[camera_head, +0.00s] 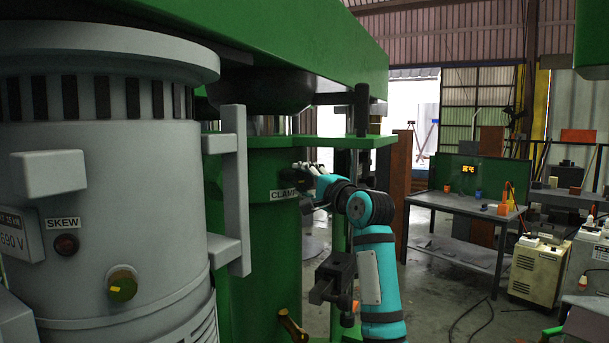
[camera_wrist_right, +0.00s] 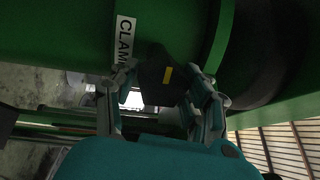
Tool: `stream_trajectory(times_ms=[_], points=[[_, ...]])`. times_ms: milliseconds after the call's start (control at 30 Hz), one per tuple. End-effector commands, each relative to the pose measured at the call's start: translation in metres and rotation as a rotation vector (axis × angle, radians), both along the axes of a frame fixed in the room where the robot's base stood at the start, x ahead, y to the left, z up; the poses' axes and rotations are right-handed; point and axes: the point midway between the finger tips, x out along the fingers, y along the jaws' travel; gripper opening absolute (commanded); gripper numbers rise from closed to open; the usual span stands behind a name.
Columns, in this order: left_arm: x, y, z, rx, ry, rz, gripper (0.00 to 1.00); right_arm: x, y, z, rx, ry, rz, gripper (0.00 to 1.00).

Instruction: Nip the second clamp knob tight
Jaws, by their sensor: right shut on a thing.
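The clamp knob (camera_wrist_right: 153,72) is a dark, chunky knob with a small yellow mark, on the green machine body in the right wrist view. The white "CLAMP" label (camera_head: 283,194) is beside it and also shows, partly cut off, in the wrist view (camera_wrist_right: 124,40). My right gripper (camera_wrist_right: 160,88) has one finger on each side of the knob and is shut on it. In the head view my right gripper (camera_head: 308,182) is at the green cylinder (camera_head: 270,230) by the label and largely hides the knob. My left gripper is not in view.
A large grey motor housing (camera_head: 110,190) with a grey handle (camera_head: 237,190) fills the left side. A green beam (camera_head: 300,40) crosses above, and a thin green flange (camera_head: 345,142) juts out above my right gripper. A workbench (camera_head: 455,203) stands farther back, right.

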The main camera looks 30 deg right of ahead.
Motion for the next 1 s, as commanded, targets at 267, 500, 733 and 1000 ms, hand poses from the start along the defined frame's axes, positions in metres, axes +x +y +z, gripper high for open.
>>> stream_trajectory(times_ms=[267,500,733,1000], points=[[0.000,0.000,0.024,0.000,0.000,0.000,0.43,0.000,0.001,0.004,0.238,-0.005,0.000,0.14],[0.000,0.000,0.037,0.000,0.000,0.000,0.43,0.000,0.000,0.003,0.378,-0.006,-0.002,0.14],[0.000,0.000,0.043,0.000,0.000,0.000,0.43,0.000,0.000,0.001,0.450,-0.008,-0.002,0.14],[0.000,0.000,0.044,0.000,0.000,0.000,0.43,-0.001,0.000,0.001,0.469,-0.010,-0.003,0.15]])
